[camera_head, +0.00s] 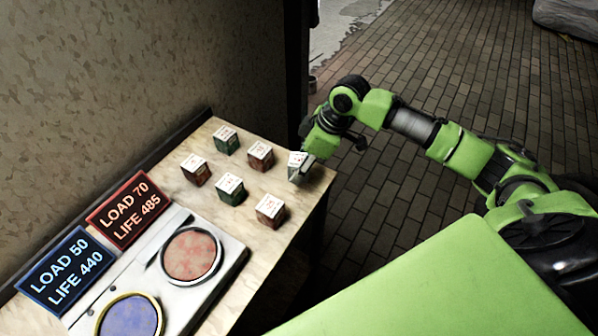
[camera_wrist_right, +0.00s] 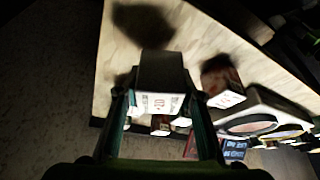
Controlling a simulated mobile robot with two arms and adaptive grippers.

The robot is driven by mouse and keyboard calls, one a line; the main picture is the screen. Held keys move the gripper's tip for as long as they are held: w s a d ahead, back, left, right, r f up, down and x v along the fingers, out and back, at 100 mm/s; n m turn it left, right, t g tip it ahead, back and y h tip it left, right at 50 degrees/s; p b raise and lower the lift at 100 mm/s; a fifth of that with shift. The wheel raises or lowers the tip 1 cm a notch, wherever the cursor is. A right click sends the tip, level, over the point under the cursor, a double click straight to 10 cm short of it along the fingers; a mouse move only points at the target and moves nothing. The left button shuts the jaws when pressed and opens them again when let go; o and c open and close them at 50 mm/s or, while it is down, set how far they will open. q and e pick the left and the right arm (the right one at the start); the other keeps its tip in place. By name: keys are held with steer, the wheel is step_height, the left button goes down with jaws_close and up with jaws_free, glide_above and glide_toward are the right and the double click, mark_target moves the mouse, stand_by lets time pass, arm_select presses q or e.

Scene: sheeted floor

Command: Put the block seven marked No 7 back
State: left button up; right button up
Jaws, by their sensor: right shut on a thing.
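My right gripper (camera_head: 301,172) is at the right edge of the wooden table, shut on a pale-topped block (camera_head: 296,159). In the right wrist view the gripper (camera_wrist_right: 160,98) has its two fingers on either side of that block (camera_wrist_right: 160,72). A mark shows on the block's lit face, but I cannot read it as a 7. A dark shadow lies on the table beyond the block; I cannot tell whether the block touches the table. My left gripper is not in view.
Several small blocks stand on the table (camera_head: 176,182): green (camera_head: 226,146), brown (camera_head: 261,159), brown (camera_head: 196,174), green (camera_head: 231,196) and red-brown (camera_head: 269,214). A panel with red (camera_head: 191,254) and blue (camera_head: 130,318) discs and two display signs (camera_head: 131,208) is nearer. A wall (camera_head: 110,80) borders the table's left.

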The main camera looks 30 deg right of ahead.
steer(key=shift+w+f, duration=0.35)
steer(key=shift+f, duration=0.05)
steer(key=shift+d+f+p, duration=0.1)
steer(key=shift+f+p, duration=0.4)
steer(key=shift+f, duration=0.95)
steer(key=o, duration=1.5)
steer(key=shift+s+f, duration=0.1)
steer(key=shift+f, duration=0.05)
steer(key=b+v, duration=0.1)
steer(key=v, duration=1.1)
